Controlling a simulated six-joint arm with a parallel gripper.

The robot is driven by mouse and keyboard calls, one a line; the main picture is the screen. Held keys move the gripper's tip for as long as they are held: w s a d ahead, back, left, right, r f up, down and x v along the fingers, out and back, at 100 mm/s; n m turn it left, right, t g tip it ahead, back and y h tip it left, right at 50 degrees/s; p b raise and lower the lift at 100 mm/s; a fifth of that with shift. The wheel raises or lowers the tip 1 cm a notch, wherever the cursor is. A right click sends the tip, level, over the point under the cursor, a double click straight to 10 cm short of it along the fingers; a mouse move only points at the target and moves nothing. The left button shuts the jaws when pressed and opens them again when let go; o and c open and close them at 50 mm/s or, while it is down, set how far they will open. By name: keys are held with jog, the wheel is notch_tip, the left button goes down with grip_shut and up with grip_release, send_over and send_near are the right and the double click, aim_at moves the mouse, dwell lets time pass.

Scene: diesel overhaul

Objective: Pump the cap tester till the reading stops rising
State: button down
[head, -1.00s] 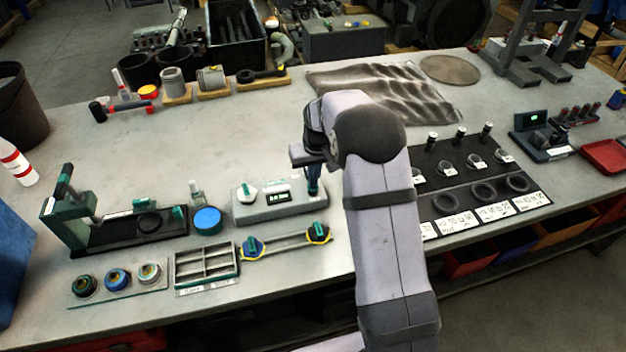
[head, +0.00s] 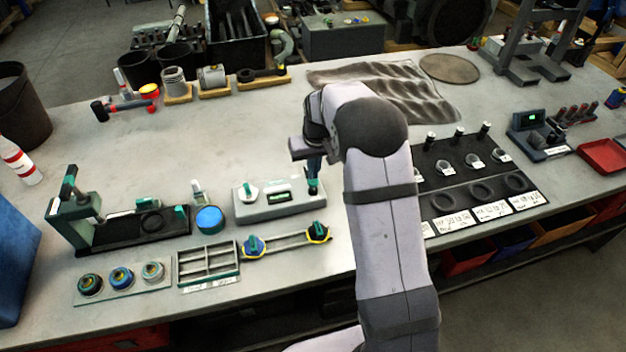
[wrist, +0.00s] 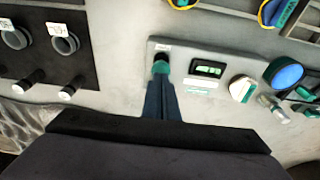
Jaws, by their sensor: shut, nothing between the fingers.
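The cap tester (head: 283,211) is a light grey box in the middle of the bench. It has a small lit display (head: 278,197), too small to read, and a white and green knob (head: 248,192) at its left in the head view. A dark round fitting with a green part sits at its right end. It also shows in the wrist view (wrist: 222,94). My gripper (wrist: 161,74) is shut and empty, its fingertips at the green pump part. I cannot tell whether they touch it. In the head view my gripper (head: 313,187) is over the tester's right end.
A blue round cap (head: 209,220) stands left of the tester, and a green press (head: 80,215) farther left. A divided tray (head: 208,265) and a bar with two yellow-ringed caps (head: 285,243) lie in front. A black mat (head: 455,180) with rings lies to the right.

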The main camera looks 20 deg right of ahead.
jog(key=shift+r+p, duration=1.9)
jog(key=shift+r, duration=0.65)
notch_tip(320, 180, up, 4)
jog(key=p, duration=0.3)
